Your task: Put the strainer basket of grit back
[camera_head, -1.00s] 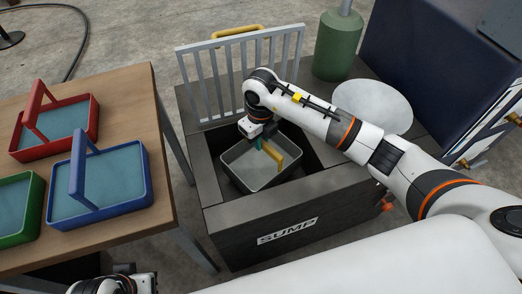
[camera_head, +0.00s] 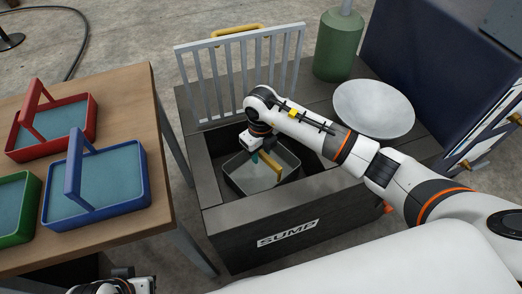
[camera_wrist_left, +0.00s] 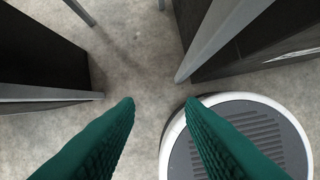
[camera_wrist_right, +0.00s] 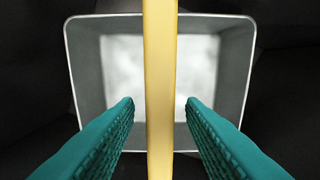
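The grey strainer basket (camera_head: 288,158) with a yellow handle (camera_head: 271,163) is inside the dark sump box (camera_head: 300,206), its rim below the box's top edge. Its inside looks pale; I cannot tell grit from bare floor. My right gripper (camera_head: 256,157) is over the basket. In the right wrist view my right gripper (camera_wrist_right: 160,102) is open, its teal fingers on either side of the yellow handle (camera_wrist_right: 160,60) with a gap on each side. The basket (camera_wrist_right: 90,60) shows below. My left gripper (camera_wrist_left: 160,102) is open and empty, over the floor.
A wooden table (camera_head: 130,95) at left holds red (camera_head: 90,125), blue (camera_head: 146,180) and green (camera_head: 35,215) trays with handles. A grey rack (camera_head: 240,75) stands behind the sump. A white bowl (camera_head: 375,108) and a green cylinder (camera_head: 337,48) stand beyond.

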